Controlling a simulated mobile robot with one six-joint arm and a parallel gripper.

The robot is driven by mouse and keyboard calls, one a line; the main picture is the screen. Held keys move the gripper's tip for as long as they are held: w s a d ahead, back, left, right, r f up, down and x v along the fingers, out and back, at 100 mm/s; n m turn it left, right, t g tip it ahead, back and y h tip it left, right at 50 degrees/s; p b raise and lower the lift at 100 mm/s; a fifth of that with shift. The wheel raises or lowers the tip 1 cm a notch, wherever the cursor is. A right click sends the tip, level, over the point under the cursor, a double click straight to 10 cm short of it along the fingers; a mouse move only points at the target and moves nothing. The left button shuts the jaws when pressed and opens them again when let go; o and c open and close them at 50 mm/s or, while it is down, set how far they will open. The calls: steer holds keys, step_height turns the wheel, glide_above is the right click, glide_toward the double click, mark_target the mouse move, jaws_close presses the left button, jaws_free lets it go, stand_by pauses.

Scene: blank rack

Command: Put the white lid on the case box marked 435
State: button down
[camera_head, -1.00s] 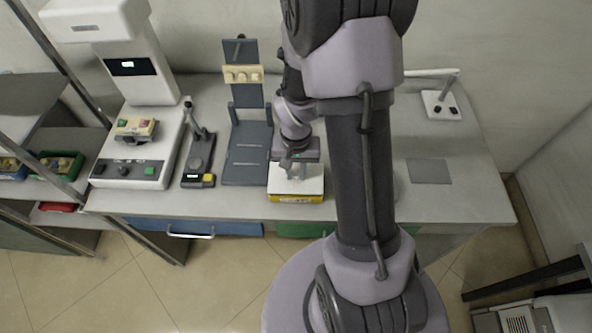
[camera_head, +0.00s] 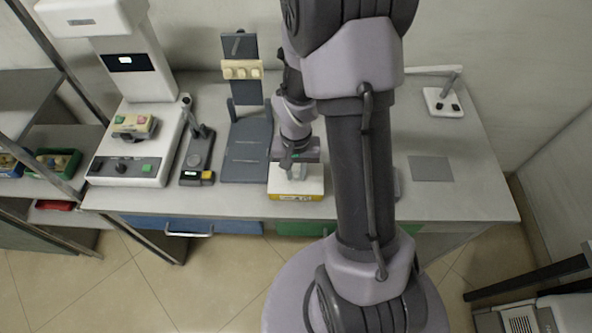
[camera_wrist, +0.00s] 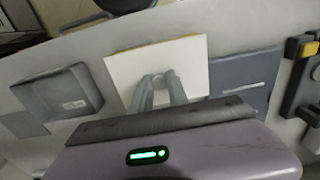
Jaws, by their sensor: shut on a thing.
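The white lid (camera_head: 312,186) lies flat over a yellow case box (camera_head: 296,197) on the bench's front part in the head view. The lid also fills the middle of the wrist view (camera_wrist: 188,55). My gripper (camera_head: 292,178) points down at the lid's top. In the wrist view its two fingers (camera_wrist: 158,90) are close together on the middle of the lid. A thin yellow edge shows along the lid's far side there. The number on the box is too small to read. Whether the lid is fully seated cannot be told.
A dark grey stand (camera_head: 247,150) is just left of the box, then a small black device (camera_head: 197,160) and a white machine (camera_head: 135,150). In the wrist view a grey box (camera_wrist: 62,93) stands beside the lid. Bench space around a grey pad (camera_head: 430,169) is clear.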

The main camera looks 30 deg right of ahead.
mark_target(296, 174)
steer(key=c, duration=1.2)
jaws_free()
step_height(296, 174, up, 17)
steer(key=p, duration=0.6)
steer(key=shift+r+p, duration=0.15)
steer(key=shift+p, duration=0.2)
steer(key=s+a+r+t+b, duration=0.2)
steer(key=s+a+r, duration=0.1)
steer(key=a, duration=0.2)
steer(key=s+a+r+n+t+y+b, duration=0.1)
steer(key=s+a+r+t+b, duration=0.1)
steer(key=s+a+r, duration=0.1)
steer(key=s+a+r+n+t+y+b, duration=0.1)
steer(key=s+a+r+b, duration=0.1)
steer(key=s+a+r, duration=0.2)
steer(key=shift+s+a+t, duration=0.2)
steer(key=shift+s+a, duration=0.1)
steer(key=shift+a, duration=0.35)
steer(key=shift+s+a+t, duration=0.2)
steer(key=shift+s+a, duration=0.1)
steer(key=shift+a, duration=0.35)
